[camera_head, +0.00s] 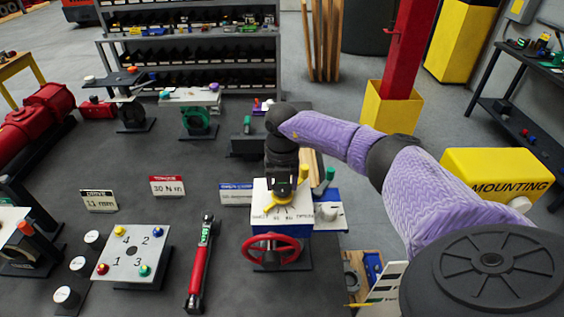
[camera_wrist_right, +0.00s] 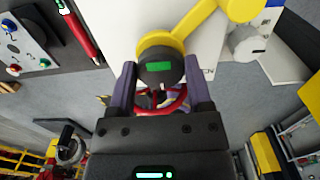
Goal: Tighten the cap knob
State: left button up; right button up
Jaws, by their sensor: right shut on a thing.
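The valve actuator is a white box (camera_head: 266,191) with a dial scale on top and a red handwheel (camera_head: 273,249) on its front. My right gripper (camera_head: 281,181) reaches down onto the top of it from above. In the right wrist view, a round black knob (camera_wrist_right: 160,69) with a green mark sits between the two fingers of my right gripper (camera_wrist_right: 160,72), which is shut on it. A yellow lever (camera_wrist_right: 205,25) with a ring end lies around the knob and extends to the upper right. My left gripper is not in view.
A red torque tool (camera_head: 200,264) and a white plate numbered with coloured pegs (camera_head: 131,253) lie to the left on the dark table. A grey round cap (camera_wrist_right: 247,43) on a white block is right of the knob. A yellow box (camera_head: 497,175) stands at right.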

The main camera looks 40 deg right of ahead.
aim_at(282, 185)
jog(key=o, duration=1.3)
jog(key=shift+r, duration=0.1)
notch_tip(282, 185, up, 10)
jog(key=shift+f+b, duration=0.1)
jog(key=shift+b, duration=0.45)
